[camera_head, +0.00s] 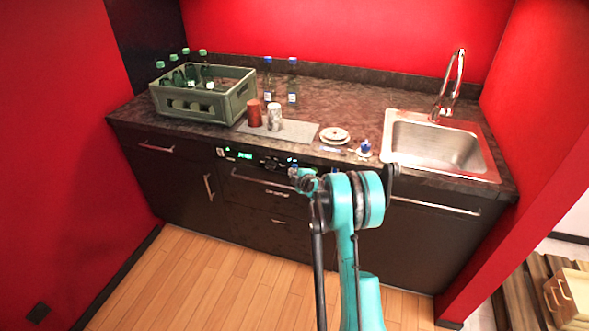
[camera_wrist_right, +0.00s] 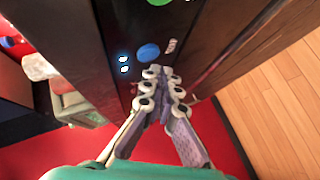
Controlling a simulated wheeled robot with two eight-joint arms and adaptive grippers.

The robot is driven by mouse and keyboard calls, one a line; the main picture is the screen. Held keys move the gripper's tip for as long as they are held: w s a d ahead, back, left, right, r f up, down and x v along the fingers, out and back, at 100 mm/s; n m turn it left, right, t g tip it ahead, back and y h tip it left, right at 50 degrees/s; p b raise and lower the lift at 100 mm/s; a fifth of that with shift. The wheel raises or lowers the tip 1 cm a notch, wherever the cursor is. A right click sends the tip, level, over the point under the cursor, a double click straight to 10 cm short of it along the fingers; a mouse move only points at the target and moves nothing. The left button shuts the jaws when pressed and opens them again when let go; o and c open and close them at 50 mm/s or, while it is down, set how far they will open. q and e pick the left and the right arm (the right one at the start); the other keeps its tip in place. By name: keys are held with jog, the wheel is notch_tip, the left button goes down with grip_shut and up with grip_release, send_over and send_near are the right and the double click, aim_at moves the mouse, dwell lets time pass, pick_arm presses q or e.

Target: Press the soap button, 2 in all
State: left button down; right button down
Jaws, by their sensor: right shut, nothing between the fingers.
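The dark control panel of the built-in appliance (camera_head: 236,155) has a green lit display and small controls, under the counter's front edge. In the right wrist view, the panel shows a round blue button (camera_wrist_right: 148,52), a green round one (camera_wrist_right: 163,2) at the top edge and small lit marks (camera_wrist_right: 124,64). I cannot tell which is the soap button. My right gripper (camera_head: 303,178) is shut and empty, in front of the cabinet near the panel's right end. Its fingertips (camera_wrist_right: 161,82) show just below the blue button; whether they touch the panel is unclear. My left gripper is out of view.
A green crate (camera_head: 241,95) of bottles, a red cup (camera_head: 254,112), stacked plates (camera_head: 334,135) and a steel sink (camera_head: 440,146) are on the dark counter (camera_head: 335,88). Drawer handles (camera_head: 262,181) stick out below the panel. The wooden floor (camera_head: 215,283) at front left is clear.

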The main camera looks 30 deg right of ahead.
jog(key=s+a+b, duration=0.1)
jog(key=s+a, duration=0.2)
jog(key=shift+s+a, duration=0.15)
jog(key=shift+a, duration=0.25)
dwell(0.4)
dwell(0.6)
